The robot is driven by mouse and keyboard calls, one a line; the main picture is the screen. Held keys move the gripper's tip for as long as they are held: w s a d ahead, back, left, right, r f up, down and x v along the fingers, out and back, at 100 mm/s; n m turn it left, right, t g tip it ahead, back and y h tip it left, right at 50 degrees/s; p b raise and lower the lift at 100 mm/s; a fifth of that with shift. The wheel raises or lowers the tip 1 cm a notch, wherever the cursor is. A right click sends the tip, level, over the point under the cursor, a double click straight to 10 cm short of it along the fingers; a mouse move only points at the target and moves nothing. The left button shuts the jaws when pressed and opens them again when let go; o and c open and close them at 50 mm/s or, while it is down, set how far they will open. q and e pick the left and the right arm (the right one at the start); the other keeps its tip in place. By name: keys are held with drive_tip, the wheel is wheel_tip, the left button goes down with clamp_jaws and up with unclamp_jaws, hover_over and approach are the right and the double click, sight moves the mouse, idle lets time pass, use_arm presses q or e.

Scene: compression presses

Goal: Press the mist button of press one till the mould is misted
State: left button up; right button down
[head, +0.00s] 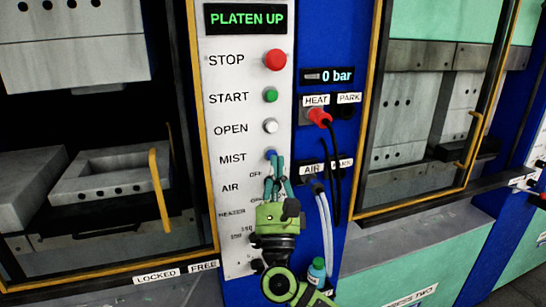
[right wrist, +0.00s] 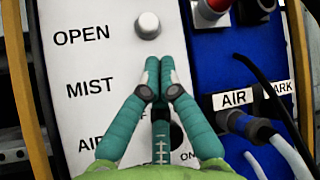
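The panel (head: 232,110) of press one is white, with buttons marked STOP, START, OPEN and MIST. The blue mist button (head: 270,154) shows just above my right gripper's fingertips. My right gripper (head: 277,163) is shut and empty, its fingertips at the button; I cannot tell whether they touch it. In the right wrist view the closed fingertips (right wrist: 160,62) lie right of the MIST label (right wrist: 89,87) and hide the button. A grey mould block (head: 105,185) sits inside the open-looking bay at the left, under the raised upper block (head: 75,60). My left gripper is out of view.
The display (head: 246,19) reads PLATEN UP. The white open button (head: 270,126) is close above the fingertips. Right of the panel are a red heat plug (head: 318,116) with a black cable, and air hoses (head: 325,220).

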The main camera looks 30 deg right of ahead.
drive_tip(key=shift+w, duration=0.15)
drive_tip(key=shift+w+d, duration=0.1)
drive_tip(key=shift+w, duration=0.2)
drive_tip(key=shift+w+d+b, duration=0.15)
drive_tip(key=shift+w+b, duration=0.3)
idle(0.8)
drive_tip(key=shift+s, duration=0.2)
drive_tip(key=shift+s+a, duration=0.25)
drive_tip(key=shift+s, duration=0.45)
drive_tip(key=s, duration=0.2)
drive_tip(key=s+a+p, duration=0.1)
drive_tip(key=s, duration=0.1)
drive_tip(key=shift+s+a, duration=0.1)
drive_tip(key=shift+s, duration=0.3)
